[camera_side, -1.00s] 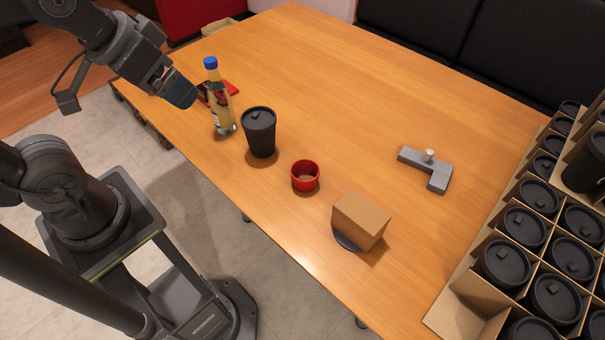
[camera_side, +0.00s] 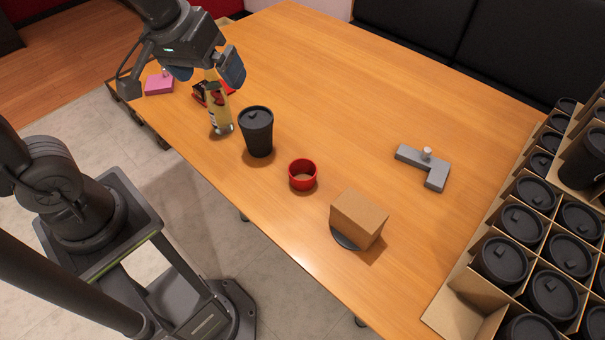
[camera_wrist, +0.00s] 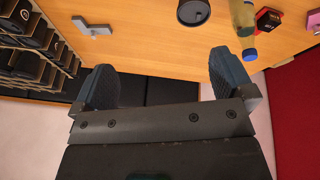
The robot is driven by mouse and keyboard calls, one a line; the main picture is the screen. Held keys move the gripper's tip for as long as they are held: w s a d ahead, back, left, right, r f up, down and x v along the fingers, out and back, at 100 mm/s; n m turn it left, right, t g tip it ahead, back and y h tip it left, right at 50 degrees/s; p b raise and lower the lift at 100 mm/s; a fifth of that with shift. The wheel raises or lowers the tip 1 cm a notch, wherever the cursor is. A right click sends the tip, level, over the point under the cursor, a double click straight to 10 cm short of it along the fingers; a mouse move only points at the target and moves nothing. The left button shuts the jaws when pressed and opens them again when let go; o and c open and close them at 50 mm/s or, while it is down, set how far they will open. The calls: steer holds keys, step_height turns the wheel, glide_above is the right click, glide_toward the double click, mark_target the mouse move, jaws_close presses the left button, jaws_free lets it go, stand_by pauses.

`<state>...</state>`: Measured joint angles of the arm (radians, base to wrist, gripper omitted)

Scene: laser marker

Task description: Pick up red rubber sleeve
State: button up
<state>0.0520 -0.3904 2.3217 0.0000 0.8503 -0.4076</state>
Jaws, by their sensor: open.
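The red rubber sleeve (camera_side: 302,175) is a short open ring standing upright on the wooden table, between the black cup and the cardboard box. My gripper (camera_side: 207,72) is open and empty in the side view, above the bottle at the table's far left, well away from the sleeve. In the wrist view my gripper (camera_wrist: 164,85) shows its two blue fingertips spread wide with nothing between them. I do not see the sleeve in the wrist view.
A black lidded cup (camera_side: 257,133) and a bottle (camera_side: 219,115) stand left of the sleeve. A cardboard box (camera_side: 358,218) sits on a dark disc to its right. A grey L-shaped fixture (camera_side: 424,167) and a crate of black cups (camera_side: 465,308) are farther right. The table's middle is clear.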

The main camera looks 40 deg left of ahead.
steer(key=w+d+f+n+g, duration=0.2)
steer(key=w+d+f+n, duration=0.1)
steer(key=w+f+n, duration=0.4)
steer(key=n+g, duration=0.2)
steer(key=n, duration=0.2)
glide_above(303, 175)
steer(key=s+d, duration=0.2)
steer(key=f, duration=2)
steer(key=shift+w+a+f, duration=0.2)
steer(key=shift+a+f, duration=0.05)
steer(key=shift+f, duration=0.15)
steer(key=shift+a+f, duration=0.1)
steer(key=shift+f, duration=3.15)
steer(key=shift+c, duration=0.3)
steer(key=c, duration=0.9)
